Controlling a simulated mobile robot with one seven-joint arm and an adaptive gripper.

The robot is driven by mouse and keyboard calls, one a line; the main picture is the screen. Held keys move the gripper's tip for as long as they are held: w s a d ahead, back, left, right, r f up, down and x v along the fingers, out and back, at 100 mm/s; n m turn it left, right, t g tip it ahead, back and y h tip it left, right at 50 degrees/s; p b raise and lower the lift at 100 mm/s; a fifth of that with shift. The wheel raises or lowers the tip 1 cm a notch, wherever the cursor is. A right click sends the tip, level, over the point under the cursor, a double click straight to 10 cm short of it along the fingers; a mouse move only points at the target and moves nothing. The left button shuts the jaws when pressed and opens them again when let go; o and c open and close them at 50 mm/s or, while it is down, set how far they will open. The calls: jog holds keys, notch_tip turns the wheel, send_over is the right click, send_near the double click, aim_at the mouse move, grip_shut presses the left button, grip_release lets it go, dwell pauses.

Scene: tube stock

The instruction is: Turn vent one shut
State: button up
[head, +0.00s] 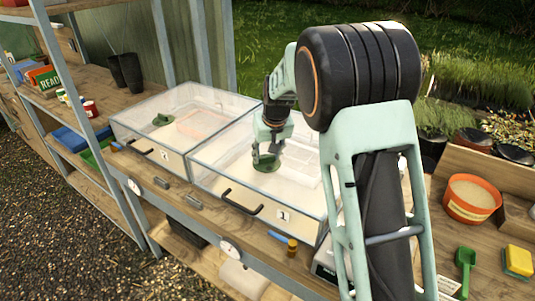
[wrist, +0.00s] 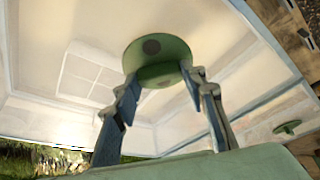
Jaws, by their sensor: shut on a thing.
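Vent one is a round green disc (head: 267,166) on the clear lid of the case labelled 1 (head: 283,216). My gripper (head: 266,155) reaches down onto it from above. I cannot tell from these frames how far the vent is turned. My arm hides part of the case's right side.
A second clear case (head: 146,152) with its own green vent (head: 163,119) stands to the left. An orange-rimmed pot (head: 471,198), a green scoop (head: 465,262) and a yellow sponge (head: 518,261) are on the right bench. A shelf (head: 60,82) stands at the left.

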jog(key=m+h, duration=0.1)
jog(key=m, duration=0.3)
jog(key=shift+a+h+p, duration=0.2)
jog(key=shift+h+p, duration=0.2)
jog(key=m+h, duration=0.1)
jog(key=m, duration=0.1)
jog(key=m+h, duration=0.1)
jog(key=m, duration=0.2)
jog(key=shift+m+p, duration=0.3)
jog(key=shift+p, duration=0.05)
jog(key=shift+g, duration=0.3)
jog(key=o, duration=1.2)
jog(key=shift+c, duration=0.2)
jog(key=v, duration=1.2)
